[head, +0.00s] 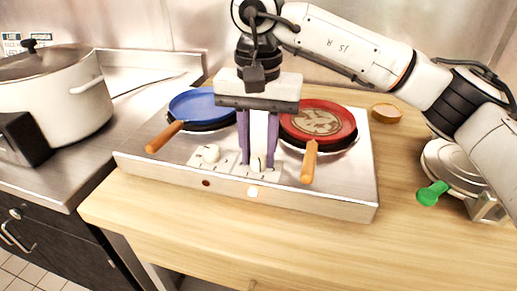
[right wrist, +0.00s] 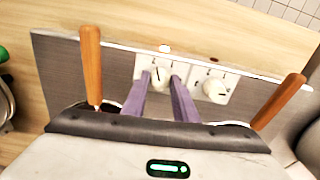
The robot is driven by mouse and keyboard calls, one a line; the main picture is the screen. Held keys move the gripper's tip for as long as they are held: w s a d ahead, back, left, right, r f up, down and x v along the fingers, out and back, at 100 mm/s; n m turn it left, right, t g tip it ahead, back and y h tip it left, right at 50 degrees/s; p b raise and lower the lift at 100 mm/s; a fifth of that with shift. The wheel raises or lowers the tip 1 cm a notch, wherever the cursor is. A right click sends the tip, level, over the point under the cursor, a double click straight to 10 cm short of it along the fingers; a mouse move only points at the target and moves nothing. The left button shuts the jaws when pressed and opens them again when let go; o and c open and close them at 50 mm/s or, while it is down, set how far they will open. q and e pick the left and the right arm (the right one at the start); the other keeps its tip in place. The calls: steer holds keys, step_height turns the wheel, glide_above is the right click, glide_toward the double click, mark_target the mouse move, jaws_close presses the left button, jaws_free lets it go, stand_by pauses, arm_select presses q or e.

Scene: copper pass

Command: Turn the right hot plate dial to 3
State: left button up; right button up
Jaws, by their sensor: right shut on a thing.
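The hot plate (head: 325,202) is a steel unit with two white dials on its front part. My right gripper (head: 258,158) has its purple fingers pointing down, one on each side of the right dial (head: 257,165), and is shut on it. In the right wrist view the right dial (right wrist: 160,75) sits between the fingertips with a dark pointer mark on it; the number it points to is too small to read. The left dial (head: 210,152) stands free; it also shows in the right wrist view (right wrist: 215,90). My left gripper is not seen.
A blue pan (head: 200,105) and a red pan (head: 335,122), with wooden handles, sit on the burners beside the gripper. A bright indicator (head: 252,192) and a dark red one (head: 206,183) are on the front. A large pot (head: 65,105) stands left; a green-handled item (head: 432,193) lies right.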

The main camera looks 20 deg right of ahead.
mark_target(258, 157)
steer(key=n, duration=0.6)
steer(key=shift+n, duration=0.3)
steer(key=n, duration=0.6)
steer(key=shift+n, duration=0.3)
steer(key=o, duration=1.1)
steer(key=shift+c, duration=0.2)
steer(key=shift+r, duration=0.1)
step_height(258, 157, up, 10)
steer(key=p, duration=0.1)
